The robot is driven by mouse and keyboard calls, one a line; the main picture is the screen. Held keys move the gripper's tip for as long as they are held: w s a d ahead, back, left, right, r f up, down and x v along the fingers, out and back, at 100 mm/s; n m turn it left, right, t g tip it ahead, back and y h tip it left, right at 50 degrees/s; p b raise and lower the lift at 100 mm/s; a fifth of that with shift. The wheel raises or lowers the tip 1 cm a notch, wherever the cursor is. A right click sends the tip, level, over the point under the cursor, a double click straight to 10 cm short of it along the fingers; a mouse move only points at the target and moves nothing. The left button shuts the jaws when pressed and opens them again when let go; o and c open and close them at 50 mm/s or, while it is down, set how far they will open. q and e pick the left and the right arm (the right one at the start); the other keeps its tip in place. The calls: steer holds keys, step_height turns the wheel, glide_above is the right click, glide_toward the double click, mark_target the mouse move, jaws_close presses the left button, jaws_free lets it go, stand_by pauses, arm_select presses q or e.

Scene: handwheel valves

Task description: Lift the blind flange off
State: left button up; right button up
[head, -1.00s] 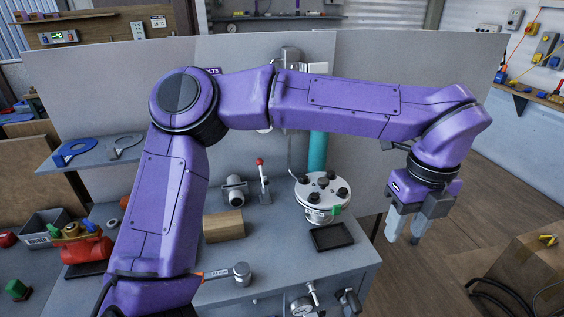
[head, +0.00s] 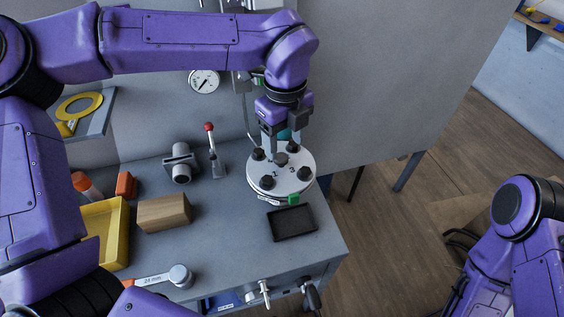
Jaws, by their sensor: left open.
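The blind flange (head: 292,181) is a round white plate with several dark knobs around its rim and a dark knob (head: 281,159) at its middle. It sits level on top of a fitting at the right part of the bench, with numbers marked on its face and a green tag (head: 293,199) at its front edge. My left gripper (head: 281,150) points down over the back half of the flange, open, fingers apart near the middle knob. I cannot tell whether the fingers touch the flange or knob. My right arm shows at lower right; its gripper is out of view.
A black tray (head: 291,223) lies in front of the flange. A lever with a red knob (head: 209,127), a grey valve body (head: 181,163), a wooden block (head: 164,213), a yellow bin (head: 123,230) and a wrench (head: 160,278) are to the left. A gauge (head: 204,81) is behind.

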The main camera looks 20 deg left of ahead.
mark_target(281, 156)
arm_select(q)
steer(key=f, duration=0.1)
steer(key=w+a+f+p, duration=0.1)
steer(key=f, duration=0.3)
steer(key=shift+w+a+p, duration=0.15)
steer(key=shift+a+p, duration=0.1)
steer(key=shift+p, duration=0.05)
steer(key=shift+w+d+f, duration=0.1)
steer(key=shift+f, duration=0.25)
steer(key=shift+s+d, duration=0.2)
steer(key=shift+s, duration=0.05)
steer(key=shift+r, duration=0.1)
steer(key=shift+c, duration=1.2)
steer(key=shift+a, duration=0.1)
jaws_close()
arm_select(e)
steer(key=shift+w+a+r, duration=0.1)
steer(key=shift+w+r, duration=0.1)
steer(key=shift+r, duration=0.25)
steer(key=shift+w+a+r, duration=0.1)
steer(key=shift+w+r, duration=0.05)
steer(key=shift+r, duration=0.25)
arm_select(q)
steer(key=shift+w, duration=0.1)
